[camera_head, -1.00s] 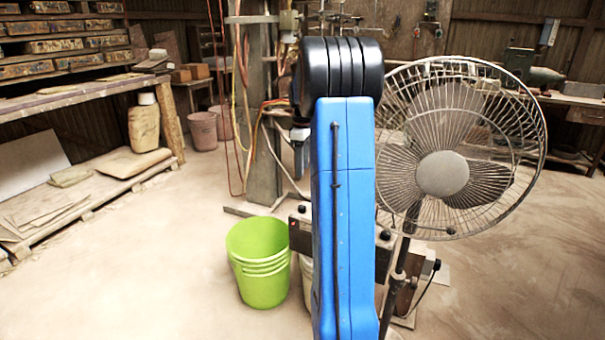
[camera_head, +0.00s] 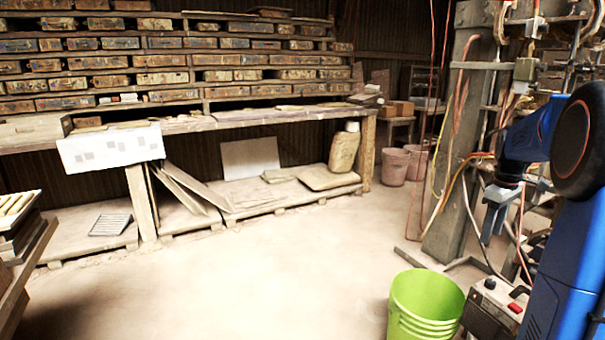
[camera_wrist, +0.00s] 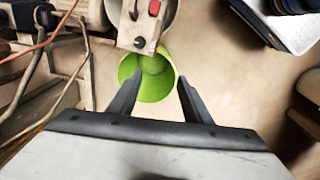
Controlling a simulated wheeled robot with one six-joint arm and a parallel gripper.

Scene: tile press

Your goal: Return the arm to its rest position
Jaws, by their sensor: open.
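My arm is blue with a black joint cap and stands at the right edge of the head view. My gripper (camera_head: 495,217) hangs from it, pointing down, in front of the post with hoses. In the wrist view my gripper (camera_wrist: 157,90) shows two dark fingers spread wide apart with nothing between them. The green bucket (camera_wrist: 160,77) shows on the floor below and beyond the fingers, apart from them. The head view does not show the lower arm fully.
The green bucket (camera_head: 425,305) stands on the floor beside a grey box with a red button (camera_head: 515,308). A post (camera_head: 460,170) with cables rises behind my gripper. A workbench (camera_head: 270,117) and shelves line the back left. The middle floor is clear.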

